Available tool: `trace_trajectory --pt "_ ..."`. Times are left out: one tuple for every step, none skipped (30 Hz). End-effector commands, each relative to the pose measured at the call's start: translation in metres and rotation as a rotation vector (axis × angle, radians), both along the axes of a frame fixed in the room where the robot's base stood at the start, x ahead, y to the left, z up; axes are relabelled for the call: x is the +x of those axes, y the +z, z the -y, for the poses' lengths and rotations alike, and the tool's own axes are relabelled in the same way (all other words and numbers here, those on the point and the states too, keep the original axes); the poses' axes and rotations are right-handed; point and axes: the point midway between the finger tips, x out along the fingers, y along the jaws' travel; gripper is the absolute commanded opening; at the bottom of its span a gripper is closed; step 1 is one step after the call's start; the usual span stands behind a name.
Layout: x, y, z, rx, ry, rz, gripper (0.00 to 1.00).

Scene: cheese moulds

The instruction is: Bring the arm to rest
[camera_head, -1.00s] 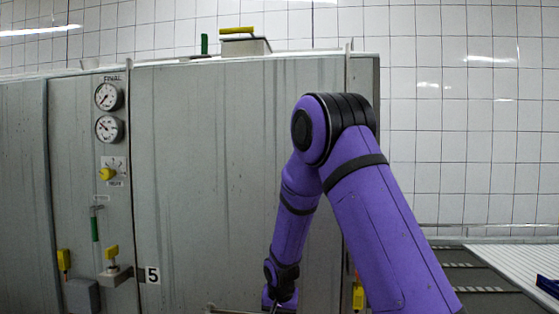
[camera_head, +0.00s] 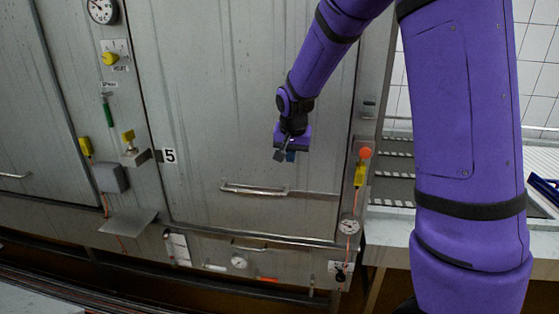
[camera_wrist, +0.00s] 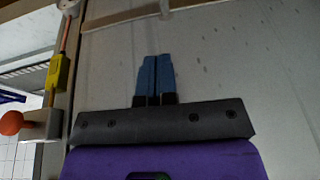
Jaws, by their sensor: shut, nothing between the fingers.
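My gripper (camera_head: 285,156) hangs at the end of my purple arm, in front of the large grey metal door marked 5 (camera_head: 240,110). It is above and to the right of the door's horizontal handle (camera_head: 255,189), apart from it as far as I can tell. In the wrist view my gripper's blue fingers (camera_wrist: 155,80) are together and empty. The door surface (camera_wrist: 220,65) fills most of that view behind them, and a bar, perhaps the handle (camera_wrist: 175,15), crosses the top.
A yellow fitting (camera_head: 359,174) and an orange-red knob (camera_head: 366,153) stick out at the cabinet's right edge. Gauges and yellow valves line the panel left of the door. A metal shelf (camera_head: 128,222) juts out low on the left. A slatted bench (camera_head: 395,170) stands at right.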

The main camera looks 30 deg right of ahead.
Motion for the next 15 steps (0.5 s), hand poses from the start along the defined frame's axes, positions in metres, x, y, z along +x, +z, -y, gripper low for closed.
trace_trajectory --pt "0.000 0.002 0.000 0.000 0.000 0.000 0.00" --pt "-0.001 0.002 0.000 0.000 0.000 0.000 0.00" --pt "-0.001 0.002 0.000 0.000 0.000 0.000 0.00" --pt "-0.001 0.002 0.000 0.000 0.000 0.000 0.00" --pt "-0.001 0.003 0.000 0.000 0.001 0.000 0.00" --pt "-0.002 0.004 -0.001 0.000 0.002 0.000 0.00" --pt "-0.003 0.006 -0.001 0.001 0.005 0.001 0.00" --pt "-0.005 0.008 -0.001 0.001 0.009 0.003 0.00" --pt "-0.009 0.013 -0.002 0.002 0.017 0.005 0.00" --pt "-0.013 0.018 -0.003 0.003 0.024 0.008 0.00" --pt "-0.018 0.024 -0.004 0.004 0.033 0.012 0.00" --pt "-0.025 0.033 -0.005 0.005 0.048 0.016 0.00" --pt "-0.032 0.040 -0.006 0.006 0.061 0.018 0.00" --pt "-0.039 0.048 -0.008 0.006 0.075 0.023 0.00" --pt "-0.050 0.058 -0.009 0.007 0.095 0.028 0.00"
